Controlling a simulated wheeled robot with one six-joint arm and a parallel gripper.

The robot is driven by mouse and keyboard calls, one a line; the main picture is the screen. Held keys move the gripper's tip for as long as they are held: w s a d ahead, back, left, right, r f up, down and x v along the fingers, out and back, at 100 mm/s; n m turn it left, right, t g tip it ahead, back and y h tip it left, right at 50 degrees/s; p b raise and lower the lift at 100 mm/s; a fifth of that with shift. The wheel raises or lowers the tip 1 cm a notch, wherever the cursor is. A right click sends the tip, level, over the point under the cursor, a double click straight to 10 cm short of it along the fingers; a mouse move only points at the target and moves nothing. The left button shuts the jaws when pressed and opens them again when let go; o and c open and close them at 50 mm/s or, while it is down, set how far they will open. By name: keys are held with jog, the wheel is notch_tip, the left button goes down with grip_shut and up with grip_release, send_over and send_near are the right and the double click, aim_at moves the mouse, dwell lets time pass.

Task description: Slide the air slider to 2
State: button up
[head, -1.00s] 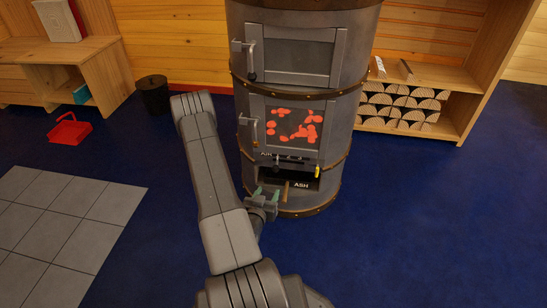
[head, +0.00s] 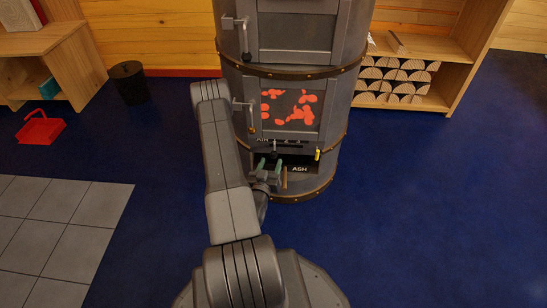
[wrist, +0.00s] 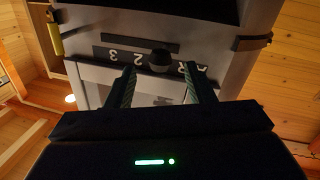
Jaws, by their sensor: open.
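The air slider's dark round knob (wrist: 160,61) stands on a dark strip on the stove front, seen upside down in the wrist view. The figures 3 and 2 show left of the knob and the AIR lettering right of it; the knob hides whatever mark is behind it. In the head view the knob (head: 275,145) is small, below the glowing fire door. My gripper (wrist: 158,76) is open, its green-lined fingers either side of the knob's line. I cannot tell whether they touch it. In the head view my gripper (head: 269,165) is just below the slider.
The stove (head: 338,120) stands ahead, with an ash opening (head: 300,160) under the slider and a yellow-handled item (head: 317,154) to the right. A log shelf (head: 455,85) is at right. A black bin (head: 129,83) and red pan (head: 40,128) are at left. Blue floor is clear at right.

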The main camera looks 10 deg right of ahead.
aim_at(274, 155)
jog(key=b+x, duration=0.1)
jog(key=x, duration=0.4)
jog(key=shift+w, duration=0.1)
jog(key=shift+d, duration=0.1)
grip_shut()
